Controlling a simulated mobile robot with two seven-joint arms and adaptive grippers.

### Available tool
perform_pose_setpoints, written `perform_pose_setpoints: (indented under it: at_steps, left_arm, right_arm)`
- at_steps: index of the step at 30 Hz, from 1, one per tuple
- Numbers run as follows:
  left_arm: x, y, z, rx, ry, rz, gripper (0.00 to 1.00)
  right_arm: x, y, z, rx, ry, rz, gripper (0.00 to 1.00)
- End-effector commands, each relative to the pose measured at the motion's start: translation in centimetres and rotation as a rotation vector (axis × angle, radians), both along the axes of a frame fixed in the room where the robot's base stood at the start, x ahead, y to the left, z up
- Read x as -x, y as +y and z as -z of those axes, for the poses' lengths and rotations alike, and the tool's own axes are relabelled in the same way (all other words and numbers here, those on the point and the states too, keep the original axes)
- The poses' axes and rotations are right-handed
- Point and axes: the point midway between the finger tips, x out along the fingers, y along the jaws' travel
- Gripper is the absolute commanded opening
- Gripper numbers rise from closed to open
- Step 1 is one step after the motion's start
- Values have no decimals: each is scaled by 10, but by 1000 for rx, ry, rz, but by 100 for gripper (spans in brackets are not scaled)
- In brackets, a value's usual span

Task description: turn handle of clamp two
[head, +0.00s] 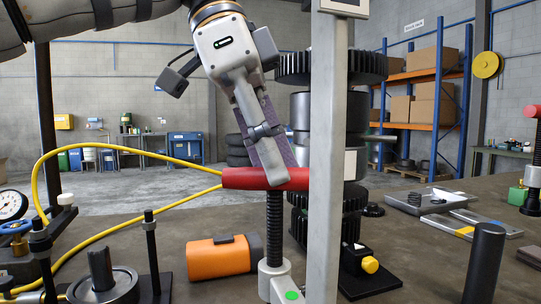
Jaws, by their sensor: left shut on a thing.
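A clamp with a red handle (240,179) stands at the front middle of the bench. The handle lies crosswise on top of a black threaded screw (275,228), above a pale grey base (283,285) with a green dot. My left gripper (283,180) reaches down from above, its fingers shut on the red handle near its middle. The handle's right part passes close to a pale upright post. A similar screw clamp (532,160) with a red top shows at the right edge, partly cut off. Neither clamp carries a readable number. My right gripper is not in view.
The pale upright post (326,150) stands right beside the handle. Behind it is a dark gear stack (353,105). An orange cylinder (218,257) lies left of the clamp. A yellow hose (150,155) loops on the left. A grey tray (429,200) and black post (484,262) are right.

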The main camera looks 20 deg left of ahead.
Motion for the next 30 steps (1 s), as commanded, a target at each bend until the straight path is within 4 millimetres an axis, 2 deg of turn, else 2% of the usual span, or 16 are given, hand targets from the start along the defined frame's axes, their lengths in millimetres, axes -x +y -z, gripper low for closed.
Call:
perform_pose_setpoints:
  at_steps: [12, 26, 27, 30]
  left_arm:
    - [0, 0, 0, 0, 0, 142, 0]
    - [0, 0, 0, -1, -1, 154, 0]
    - [0, 0, 0, -1, -1, 154, 21]
    - [0, 0, 0, -1, 0, 153, 38]
  right_arm:
    - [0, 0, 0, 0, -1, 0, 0]
    - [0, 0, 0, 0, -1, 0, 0]
    - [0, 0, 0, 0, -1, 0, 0]
    - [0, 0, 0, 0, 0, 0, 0]
